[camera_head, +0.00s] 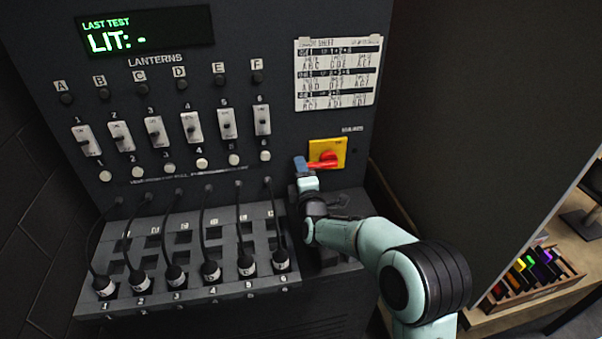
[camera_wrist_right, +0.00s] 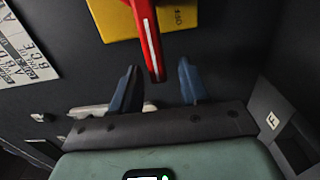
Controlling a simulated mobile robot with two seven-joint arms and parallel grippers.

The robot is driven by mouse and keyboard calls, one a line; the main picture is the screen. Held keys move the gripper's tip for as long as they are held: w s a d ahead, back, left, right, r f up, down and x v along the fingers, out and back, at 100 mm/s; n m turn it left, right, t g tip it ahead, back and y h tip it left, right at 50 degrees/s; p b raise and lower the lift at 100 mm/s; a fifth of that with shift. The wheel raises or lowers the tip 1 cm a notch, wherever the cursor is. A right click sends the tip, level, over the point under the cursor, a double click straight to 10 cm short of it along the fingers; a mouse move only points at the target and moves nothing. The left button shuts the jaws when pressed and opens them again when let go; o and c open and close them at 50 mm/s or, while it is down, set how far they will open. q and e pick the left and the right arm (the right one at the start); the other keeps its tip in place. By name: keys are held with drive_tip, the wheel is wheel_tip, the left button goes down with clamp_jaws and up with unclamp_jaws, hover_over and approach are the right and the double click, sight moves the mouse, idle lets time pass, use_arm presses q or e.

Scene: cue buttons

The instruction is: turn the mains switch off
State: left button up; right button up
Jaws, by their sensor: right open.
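The mains switch is a red lever (camera_head: 324,162) on a yellow plate (camera_head: 341,147) at the right of the dark panel. In the head view the lever points left, roughly level. My right gripper (camera_head: 303,165) is at the lever's left end. In the right wrist view the red lever (camera_wrist_right: 147,36) reaches down from the yellow plate (camera_wrist_right: 185,14), and its end lies between the open blue fingers of my right gripper (camera_wrist_right: 158,72). A gap shows on the right finger's side; contact on the left is unclear. My left gripper is not in view.
Left of the switch are several white toggle switches (camera_head: 193,125) and round buttons (camera_head: 202,163). Below, black cables end in plugs on a sloped grey shelf (camera_head: 180,298). A paper chart (camera_head: 338,72) is above the switch. A crate of coloured items (camera_head: 530,275) stands far right.

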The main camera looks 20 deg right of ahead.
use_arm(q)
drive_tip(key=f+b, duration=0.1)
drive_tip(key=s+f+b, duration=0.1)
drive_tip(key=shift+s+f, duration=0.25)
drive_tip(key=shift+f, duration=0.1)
use_arm(e)
drive_tip(key=v, duration=1.3)
drive_tip(key=shift+s+a, duration=0.15)
drive_tip(key=shift+s, duration=0.05)
